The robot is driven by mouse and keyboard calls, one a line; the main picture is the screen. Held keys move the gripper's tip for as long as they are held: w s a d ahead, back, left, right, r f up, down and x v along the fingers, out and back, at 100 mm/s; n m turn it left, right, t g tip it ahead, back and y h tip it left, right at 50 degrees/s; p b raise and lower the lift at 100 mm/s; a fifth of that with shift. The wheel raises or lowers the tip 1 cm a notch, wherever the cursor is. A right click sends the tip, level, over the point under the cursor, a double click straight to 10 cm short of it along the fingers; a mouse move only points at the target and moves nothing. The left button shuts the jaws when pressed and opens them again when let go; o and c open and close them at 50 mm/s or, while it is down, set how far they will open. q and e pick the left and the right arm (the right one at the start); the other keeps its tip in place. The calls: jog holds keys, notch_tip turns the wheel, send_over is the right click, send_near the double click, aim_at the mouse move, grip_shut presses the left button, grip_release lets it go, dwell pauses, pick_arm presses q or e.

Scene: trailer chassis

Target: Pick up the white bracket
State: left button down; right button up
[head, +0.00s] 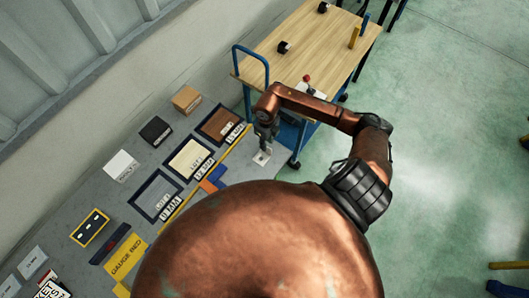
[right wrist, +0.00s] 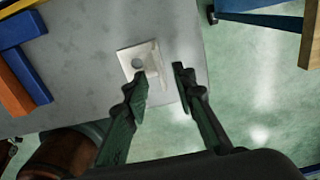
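The white bracket (right wrist: 136,60) lies on the grey table near its edge, and it also shows in the head view (head: 262,158). It has a flat plate with a round hole and a raised part on its right side in the right wrist view. My right gripper (right wrist: 160,80) is open and points down at the bracket. One fingertip overlaps the plate's lower edge in the picture, and the other is to the right of the raised part. I see no contact. In the head view the right gripper (head: 266,138) is just above the bracket. My left gripper is not in view.
Blue and orange blocks (head: 213,179) lie left of the bracket. Labelled trays (head: 189,158) and boxes stand along the wall side of the grey table. A wooden-topped cart (head: 310,45) with a blue handle stands beyond. Green floor is open at right.

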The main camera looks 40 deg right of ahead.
aim_at(266, 152)
jog(key=shift+w+f+p, duration=0.1)
jog(key=shift+f+p, duration=0.55)
jog(key=shift+f, duration=2)
grip_shut()
